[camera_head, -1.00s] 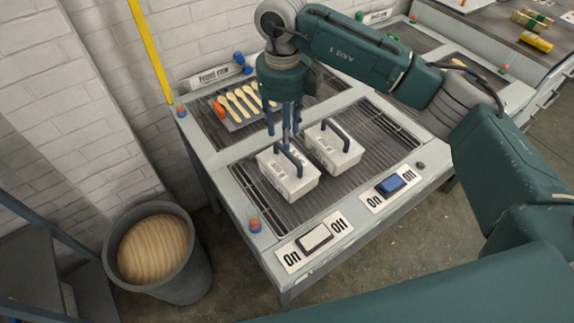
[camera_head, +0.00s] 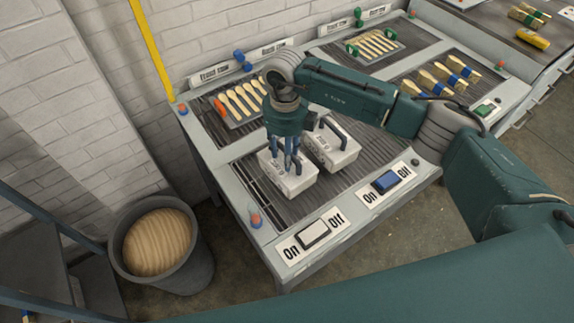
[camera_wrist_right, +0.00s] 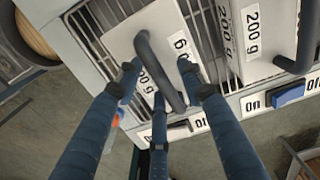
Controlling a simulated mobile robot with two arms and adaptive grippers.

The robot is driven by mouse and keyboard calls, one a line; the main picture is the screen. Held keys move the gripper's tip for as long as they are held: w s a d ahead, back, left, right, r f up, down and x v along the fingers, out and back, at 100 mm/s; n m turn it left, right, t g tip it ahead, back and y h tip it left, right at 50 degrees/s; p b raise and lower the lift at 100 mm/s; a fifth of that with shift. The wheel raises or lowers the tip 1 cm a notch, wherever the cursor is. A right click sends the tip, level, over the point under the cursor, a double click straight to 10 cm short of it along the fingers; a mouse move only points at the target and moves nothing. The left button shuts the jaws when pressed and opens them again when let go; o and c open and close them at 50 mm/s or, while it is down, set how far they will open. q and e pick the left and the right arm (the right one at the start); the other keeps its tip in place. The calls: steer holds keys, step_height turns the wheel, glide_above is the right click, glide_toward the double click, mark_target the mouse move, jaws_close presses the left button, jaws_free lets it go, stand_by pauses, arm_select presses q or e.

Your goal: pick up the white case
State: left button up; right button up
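A white case (camera_head: 298,185) with a dark arched handle stands on the slatted surface of the table, at its front left. It also shows in the right wrist view (camera_wrist_right: 119,42), where a "g" label is partly covered. A second white case (camera_head: 340,158) with a dark handle stands just right of it; its "200 g" labels show in the right wrist view (camera_wrist_right: 258,68). My right gripper (camera_head: 290,164) points down over the left case. In the right wrist view its fingers (camera_wrist_right: 160,84) are spread around the handle, with gaps visible. My left gripper is not in view.
A white switch (camera_head: 313,232) and a blue switch (camera_head: 386,181) sit on the front edge. Spatulas lie on a tray (camera_head: 236,122) at the back left. A bin (camera_head: 195,275) stands on the floor at left. Slatted surface lies bare left of the case.

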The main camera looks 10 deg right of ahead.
jaws_close()
steer(key=shift+w+r, duration=0.1)
steer(key=shift+r, duration=0.05)
